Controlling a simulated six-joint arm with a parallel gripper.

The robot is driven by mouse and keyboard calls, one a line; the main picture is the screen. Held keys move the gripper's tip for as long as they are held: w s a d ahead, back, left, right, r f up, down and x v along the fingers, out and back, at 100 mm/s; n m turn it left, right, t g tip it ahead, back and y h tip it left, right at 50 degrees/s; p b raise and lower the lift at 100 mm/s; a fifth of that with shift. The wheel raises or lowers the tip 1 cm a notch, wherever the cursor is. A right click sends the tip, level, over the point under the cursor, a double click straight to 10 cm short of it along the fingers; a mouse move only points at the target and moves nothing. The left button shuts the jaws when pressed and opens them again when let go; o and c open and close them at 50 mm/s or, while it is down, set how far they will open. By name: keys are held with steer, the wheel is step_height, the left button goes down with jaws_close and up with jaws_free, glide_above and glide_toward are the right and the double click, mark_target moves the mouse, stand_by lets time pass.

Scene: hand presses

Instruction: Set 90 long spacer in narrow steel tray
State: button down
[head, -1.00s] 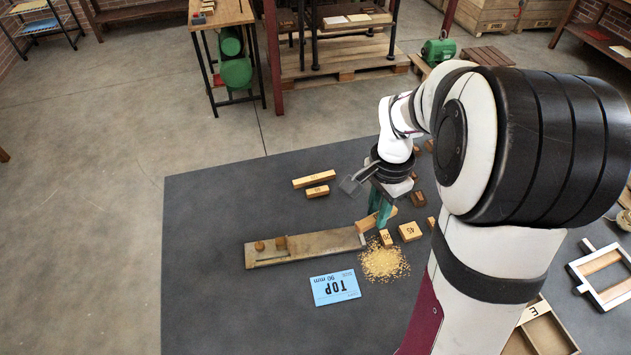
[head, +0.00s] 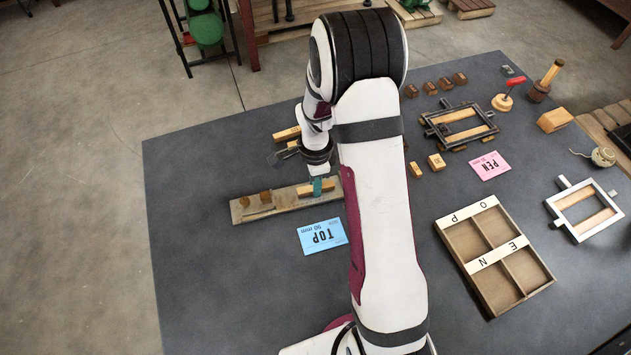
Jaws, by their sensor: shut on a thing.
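The narrow steel tray (head: 285,205) lies left of my arm, with two small brown pieces (head: 255,199) at its left end. My gripper (head: 317,187), with teal fingers, is shut on a long wooden spacer (head: 328,185). The spacer is at the tray's right part, roughly lined up with it. I cannot tell whether it rests on the tray floor or hangs just above. Its number is not readable.
At right are small blocks (head: 437,161), a dark frame (head: 460,125), a pink card (head: 489,165) and a lettered box (head: 493,255).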

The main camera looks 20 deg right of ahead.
steer(key=shift+f, duration=0.1)
steer(key=c, duration=0.8)
jaws_free()
steer(key=s+a+r+n, duration=0.1)
steer(key=s+r, duration=0.1)
steer(key=r, duration=0.6)
steer(key=s+a+r+n, duration=0.1)
steer(key=s+r, duration=0.1)
steer(key=r, duration=0.6)
steer(key=s+a+r+n, duration=0.1)
steer(key=s+a+n, duration=0.1)
steer(key=s, duration=0.4)
steer(key=s+a+r+n+y, duration=0.1)
steer(key=s+a+r+n, duration=0.1)
steer(key=s+n, duration=0.3)
steer(key=s+a+r+n, duration=0.2)
steer(key=s+n, duration=0.2)
steer(key=s, duration=0.5)
steer(key=shift+s+a+y, duration=0.2)
steer(key=shift+a+y, duration=0.2)
